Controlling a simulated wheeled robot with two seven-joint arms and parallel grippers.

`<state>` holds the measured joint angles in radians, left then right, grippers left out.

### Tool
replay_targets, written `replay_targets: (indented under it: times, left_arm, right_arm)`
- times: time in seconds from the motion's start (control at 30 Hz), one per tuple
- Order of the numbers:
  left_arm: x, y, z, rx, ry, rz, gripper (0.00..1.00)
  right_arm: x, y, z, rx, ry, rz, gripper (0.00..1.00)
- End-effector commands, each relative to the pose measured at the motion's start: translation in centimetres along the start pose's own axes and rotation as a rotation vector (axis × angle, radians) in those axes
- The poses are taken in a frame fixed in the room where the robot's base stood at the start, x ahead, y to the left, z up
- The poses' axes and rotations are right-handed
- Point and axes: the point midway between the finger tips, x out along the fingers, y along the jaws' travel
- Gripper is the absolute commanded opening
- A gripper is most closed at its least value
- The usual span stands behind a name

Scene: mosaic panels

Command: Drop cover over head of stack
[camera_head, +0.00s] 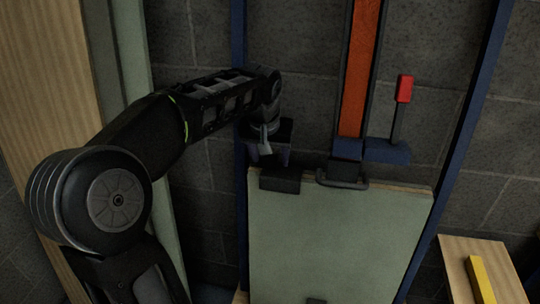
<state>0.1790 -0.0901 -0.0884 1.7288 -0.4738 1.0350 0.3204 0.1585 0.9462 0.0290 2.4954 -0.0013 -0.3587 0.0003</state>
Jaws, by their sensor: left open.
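A pale green panel (340,240) with a light wooden top edge stands upright in the lower middle; I cannot tell how many panels are stacked there. A small dark block (280,182) sits at the left of its top edge. A dark bracket with a handle-like bar (343,178) is at the middle of that edge. I cannot tell which of these, if any, is the cover. My left gripper (268,158) points down just above the dark block, its fingers apart. Shadow hides whether they touch it. My right gripper is out of view.
A tall orange strip in a dark frame (361,70) rises behind the panel, with a blue foot (387,151) and a red-handled lever (404,90) at its right. Blue posts (478,110) flank the panel. A wooden surface (462,255) with a yellow bar (481,280) is lower right.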

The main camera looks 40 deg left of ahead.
Motion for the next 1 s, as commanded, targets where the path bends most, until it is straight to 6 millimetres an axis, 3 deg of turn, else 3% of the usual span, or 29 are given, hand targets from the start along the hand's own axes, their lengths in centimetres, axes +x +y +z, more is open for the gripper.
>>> replay_targets:
  times: [0.33,0.8,1.0]
  left_arm:
    - [-0.5,0.0,0.0,0.0,0.0,0.0,0.58]
    - [-7.2,0.0,-0.1,0.0,0.002,0.001,0.58]
    - [-7.8,0.0,0.0,0.0,0.0,0.0,0.58]
  right_arm:
    - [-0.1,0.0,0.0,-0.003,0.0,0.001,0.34]
    - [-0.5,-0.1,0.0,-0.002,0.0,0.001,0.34]
    - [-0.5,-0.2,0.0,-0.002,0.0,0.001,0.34]
